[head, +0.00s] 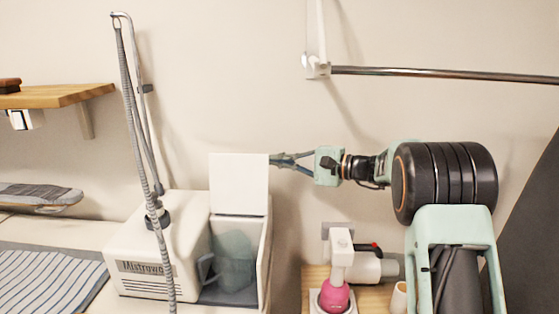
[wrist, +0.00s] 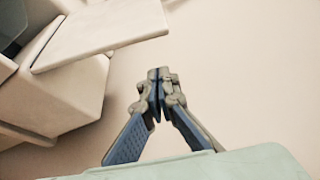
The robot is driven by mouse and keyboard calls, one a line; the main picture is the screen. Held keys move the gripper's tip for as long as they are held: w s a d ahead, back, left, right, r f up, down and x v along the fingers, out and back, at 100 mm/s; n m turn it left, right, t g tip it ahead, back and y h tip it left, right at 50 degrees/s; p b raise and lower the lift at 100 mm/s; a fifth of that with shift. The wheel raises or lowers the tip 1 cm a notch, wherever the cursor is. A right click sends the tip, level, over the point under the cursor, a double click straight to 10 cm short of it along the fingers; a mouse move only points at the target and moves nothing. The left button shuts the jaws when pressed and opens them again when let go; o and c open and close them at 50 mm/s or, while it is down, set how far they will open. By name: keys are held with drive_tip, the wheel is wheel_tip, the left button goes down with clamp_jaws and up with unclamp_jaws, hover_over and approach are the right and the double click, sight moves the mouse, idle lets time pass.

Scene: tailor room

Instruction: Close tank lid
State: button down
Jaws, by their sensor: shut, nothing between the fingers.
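The tank lid (head: 239,184) is a white panel that stands upright, open, at the back of the tank bay of the white steamer (head: 152,245). A translucent grey-blue water tank (head: 232,262) with a handle sits in the bay below it. My gripper (head: 272,160) is shut and empty, at the right edge of the lid near its top in the head view; I cannot tell whether it touches. In the wrist view the shut fingertips (wrist: 160,74) are near the lid (wrist: 100,35), with a gap of wall showing between them.
A grey hose hangs from a metal pole (head: 135,90) left of the lid. A metal rail (head: 440,73) is on the wall above my arm. A white device with a pink part (head: 335,294) stands on a wooden surface below. A wooden shelf (head: 55,97) is at the left.

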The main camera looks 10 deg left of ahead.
sight(254, 161)
drive_tip(key=a+p, duration=0.1)
drive_tip(key=a, duration=0.5)
drive_tip(key=shift+w+a, duration=0.1)
drive_tip(key=shift+a, duration=0.25)
drive_tip(key=shift+s+r, duration=0.1)
drive_tip(key=shift+s, duration=0.8)
drive_tip(key=shift+d+b, duration=0.1)
drive_tip(key=shift+b, duration=0.35)
